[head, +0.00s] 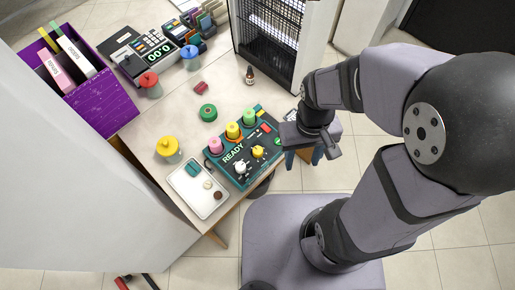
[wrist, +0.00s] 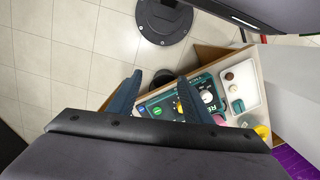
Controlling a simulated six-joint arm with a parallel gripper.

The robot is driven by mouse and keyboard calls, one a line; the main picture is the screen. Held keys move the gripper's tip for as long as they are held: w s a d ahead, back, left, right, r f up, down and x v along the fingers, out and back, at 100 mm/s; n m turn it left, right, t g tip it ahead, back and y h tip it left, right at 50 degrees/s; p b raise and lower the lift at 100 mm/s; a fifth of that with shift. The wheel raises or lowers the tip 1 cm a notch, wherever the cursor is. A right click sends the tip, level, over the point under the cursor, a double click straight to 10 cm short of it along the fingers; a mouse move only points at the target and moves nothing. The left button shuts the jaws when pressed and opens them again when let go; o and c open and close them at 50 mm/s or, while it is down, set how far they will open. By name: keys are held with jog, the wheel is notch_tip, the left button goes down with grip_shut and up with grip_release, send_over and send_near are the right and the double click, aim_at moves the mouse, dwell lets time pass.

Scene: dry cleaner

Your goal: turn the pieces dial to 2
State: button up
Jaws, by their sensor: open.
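A dark teal control panel (head: 224,170) marked READY lies on the table near its front edge. It carries a white dial (head: 240,167) and a yellow dial (head: 258,152); I cannot read which is the pieces dial or their settings. Pink, yellow and green round parts line its far side. My gripper (head: 304,159) is open and empty, right of the panel and apart from it, its blue fingers pointing down. In the wrist view the panel (wrist: 152,106) shows between and beyond the fingers (wrist: 160,78), partly hidden by them.
A white tray (head: 178,182) with small items and a yellow-lidded jar (head: 168,148) stand left of the panel. A green ring (head: 208,112), red item (head: 201,87) and small bottle (head: 250,75) lie behind. A purple box (head: 105,105) and card terminal are at the back left.

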jog(key=a+f+n+g+b, duration=0.1)
jog(key=a+f+n, duration=0.1)
jog(key=a+f, duration=0.25)
jog(key=n+t+b, duration=0.1)
jog(key=n+t, duration=0.1)
jog(key=n, duration=0.1)
send_over(257, 150)
notch_tip(257, 150, down, 3)
jog(key=shift+f, duration=0.2)
jog(key=shift+f+p, duration=0.8)
jog(key=shift+f, duration=2.85)
jog(key=c, duration=1.1)
